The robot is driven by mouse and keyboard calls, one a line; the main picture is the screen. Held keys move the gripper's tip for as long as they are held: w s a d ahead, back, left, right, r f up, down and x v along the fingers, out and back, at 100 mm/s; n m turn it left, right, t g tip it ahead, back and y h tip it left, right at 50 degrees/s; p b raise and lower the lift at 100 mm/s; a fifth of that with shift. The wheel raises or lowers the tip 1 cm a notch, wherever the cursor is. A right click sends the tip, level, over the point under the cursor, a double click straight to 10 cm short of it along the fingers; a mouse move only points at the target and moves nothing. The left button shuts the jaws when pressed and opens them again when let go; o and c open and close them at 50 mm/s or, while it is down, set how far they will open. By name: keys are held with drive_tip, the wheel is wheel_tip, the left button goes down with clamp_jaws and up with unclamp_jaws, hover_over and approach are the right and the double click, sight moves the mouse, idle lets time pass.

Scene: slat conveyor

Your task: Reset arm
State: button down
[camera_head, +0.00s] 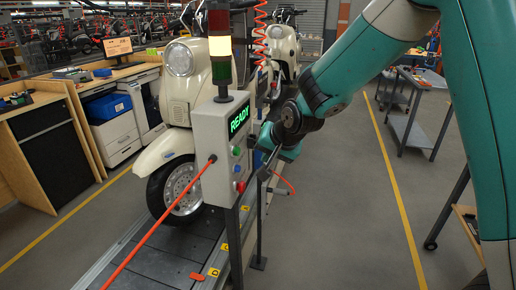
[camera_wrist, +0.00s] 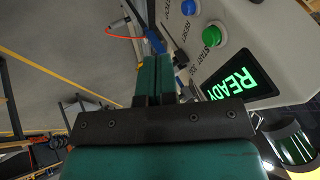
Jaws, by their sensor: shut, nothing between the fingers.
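My arm reaches in from the right in the head view, and my gripper (camera_head: 266,172) is beside the right side of the grey control box (camera_head: 216,183). In the wrist view my gripper (camera_wrist: 154,62) has its two teal fingers side by side, shut and empty. The box has a lit green READY display (camera_head: 239,121), which also shows in the wrist view (camera_wrist: 240,78). A green button (camera_wrist: 214,33) and a blue button (camera_wrist: 188,7) are right of the fingers there. A red button (camera_head: 241,187) shows low on the box in the head view. I cannot tell whether the fingers touch anything.
A cream scooter (camera_head: 168,141) stands on the slat conveyor (camera_head: 160,260) behind the box, with another scooter (camera_head: 283,45) farther back. A lit signal lamp (camera_head: 220,47) tops the box. An orange cable (camera_head: 160,222) runs from it. A grey cart (camera_head: 408,128) stands right; floor between is clear.

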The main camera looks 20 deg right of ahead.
drive_tip(key=s+a+r+n+g+b, duration=0.1)
drive_tip(key=s+n, duration=0.3)
drive_tip(key=s, duration=0.6)
drive_tip(key=s+a+r+n+g+y, duration=0.1)
drive_tip(key=s+a+r+n+g, duration=0.2)
drive_tip(key=s, duration=0.8)
drive_tip(key=s+a+r+n+g+y+b, duration=0.1)
drive_tip(key=s+a+r+n+g, duration=0.1)
drive_tip(key=s+n, duration=0.4)
drive_tip(key=s+g, duration=0.1)
drive_tip(key=s, duration=0.3)
drive_tip(key=shift+s+a+b, duration=0.15)
drive_tip(key=shift+s+b, duration=0.1)
drive_tip(key=shift+b, duration=0.1)
